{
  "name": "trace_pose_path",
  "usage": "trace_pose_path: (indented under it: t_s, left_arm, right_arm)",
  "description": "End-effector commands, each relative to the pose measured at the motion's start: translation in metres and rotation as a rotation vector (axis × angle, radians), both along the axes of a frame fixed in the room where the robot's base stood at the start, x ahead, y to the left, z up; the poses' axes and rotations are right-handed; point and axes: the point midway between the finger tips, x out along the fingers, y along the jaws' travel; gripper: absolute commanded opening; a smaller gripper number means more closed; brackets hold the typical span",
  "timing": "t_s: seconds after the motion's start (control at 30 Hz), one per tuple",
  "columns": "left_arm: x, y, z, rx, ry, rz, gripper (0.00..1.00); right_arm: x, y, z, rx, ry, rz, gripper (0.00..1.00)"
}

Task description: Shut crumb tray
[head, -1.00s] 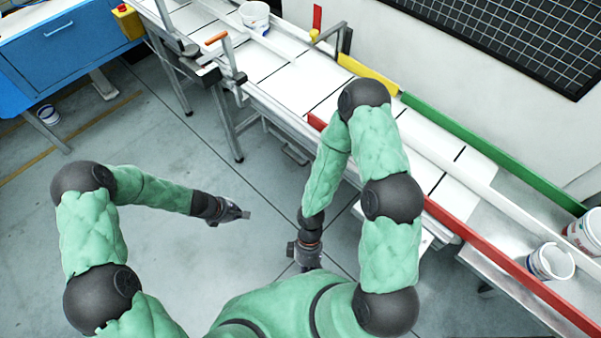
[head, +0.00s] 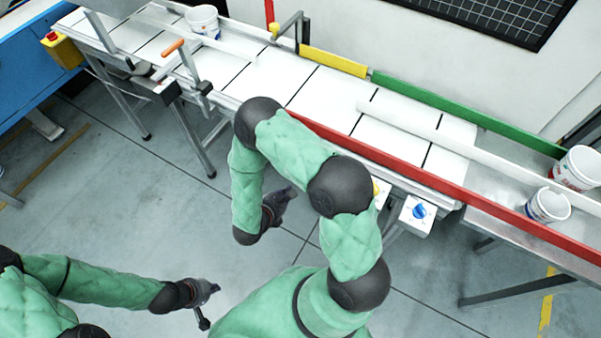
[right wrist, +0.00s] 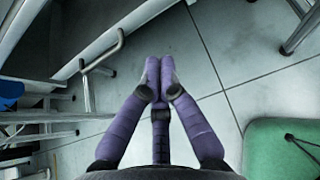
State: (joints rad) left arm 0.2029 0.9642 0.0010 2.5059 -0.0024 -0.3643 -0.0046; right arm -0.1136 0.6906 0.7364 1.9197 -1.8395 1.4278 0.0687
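No crumb tray can be made out for certain. In the right wrist view a pale panel edge with a bent metal bar handle (right wrist: 102,50) shows at upper left, under the bench; I cannot tell if it belongs to the tray. My right gripper (right wrist: 158,65) has its purple fingers drawn together at the tips, with nothing between them, apart from that handle and over the floor. In the head view it hangs beside the bench (head: 284,197), partly behind my arm. My left gripper (head: 210,291) is low at the left over bare floor; its fingers are too small to read.
The long conveyor bench (head: 270,82) runs across the back, with a red rail (head: 400,170) along its front. A control box with a blue knob (head: 418,213) hangs at its front. White buckets (head: 203,21) (head: 547,205) stand on top. Open floor lies in front.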

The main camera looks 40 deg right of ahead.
Motion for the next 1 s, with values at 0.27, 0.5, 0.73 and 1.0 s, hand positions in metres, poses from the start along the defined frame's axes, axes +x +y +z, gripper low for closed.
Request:
trace_pose_path:
  t_s: [0.27,0.5,0.73,1.0]
  left_arm:
    - [0.000,0.000,-0.021,0.001,0.001,0.003,0.00]
    - [0.000,0.000,-0.038,0.001,0.002,0.004,0.00]
    - [0.000,0.000,-0.048,0.001,0.002,0.004,0.00]
    - [0.001,0.000,-0.051,0.001,0.002,0.004,0.00]
  right_arm:
    - [0.013,-0.038,-0.027,0.002,0.002,-0.008,0.00]
    - [0.028,-0.073,-0.049,0.001,0.003,-0.008,0.00]
    - [0.040,-0.100,-0.047,0.001,0.002,-0.005,0.00]
    - [0.044,-0.109,-0.045,0.001,0.003,-0.002,0.00]
